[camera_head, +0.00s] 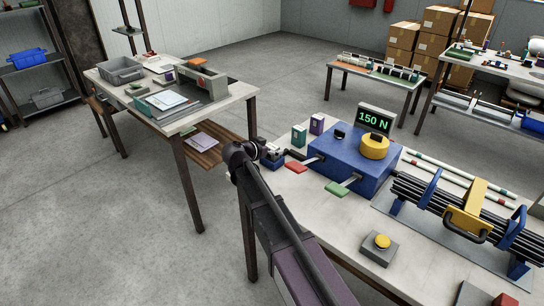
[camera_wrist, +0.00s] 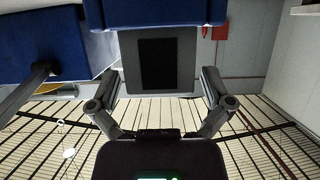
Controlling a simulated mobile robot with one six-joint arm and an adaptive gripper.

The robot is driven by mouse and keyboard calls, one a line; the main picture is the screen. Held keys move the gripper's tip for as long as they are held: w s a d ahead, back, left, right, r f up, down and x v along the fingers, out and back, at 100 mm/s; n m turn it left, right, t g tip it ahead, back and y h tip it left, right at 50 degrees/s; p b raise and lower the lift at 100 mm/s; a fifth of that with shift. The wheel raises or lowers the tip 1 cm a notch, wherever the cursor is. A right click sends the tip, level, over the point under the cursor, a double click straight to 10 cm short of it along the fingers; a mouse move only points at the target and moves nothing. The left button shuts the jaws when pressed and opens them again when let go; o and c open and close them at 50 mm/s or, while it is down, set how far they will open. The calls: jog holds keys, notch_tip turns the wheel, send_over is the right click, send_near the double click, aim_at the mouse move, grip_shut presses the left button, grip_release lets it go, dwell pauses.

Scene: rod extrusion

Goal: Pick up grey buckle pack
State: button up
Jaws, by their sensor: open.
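In the wrist view, which is upside down, a grey pack (camera_wrist: 187,60) with a black panel stands against a blue holder (camera_wrist: 155,12). I take it to be the grey buckle pack. My gripper (camera_wrist: 160,88) is open, with one finger on each side of the pack's free end; I cannot tell whether they touch it. In the head view my gripper (camera_head: 264,150) is at the table's left end, beside the small blue holder (camera_head: 272,163). The pack is hard to make out there, largely hidden by the gripper.
A blue machine (camera_head: 335,163) with a 150 N display (camera_head: 374,119), a red lever (camera_head: 295,168) and a green lever (camera_head: 337,189) stands right of my gripper. Green (camera_head: 299,136) and purple (camera_head: 317,124) packs stand behind. Open floor lies to the left.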

jog(key=shift+c, duration=0.2)
jog(key=c, duration=1.2)
jog(key=shift+r, duration=0.2)
notch_tip(320, 180, up, 3)
jog(key=p, duration=0.3)
jog(key=s+a+p, duration=0.1)
jog(key=s+a, duration=0.1)
jog(key=s, duration=0.5)
jog(key=s+a+r+p, duration=0.1)
jog(key=s+a, duration=0.1)
jog(key=s, duration=0.6)
jog(key=shift+s+a+r, duration=0.15)
jog(key=shift+a+r, duration=0.15)
jog(key=shift+a, duration=0.1)
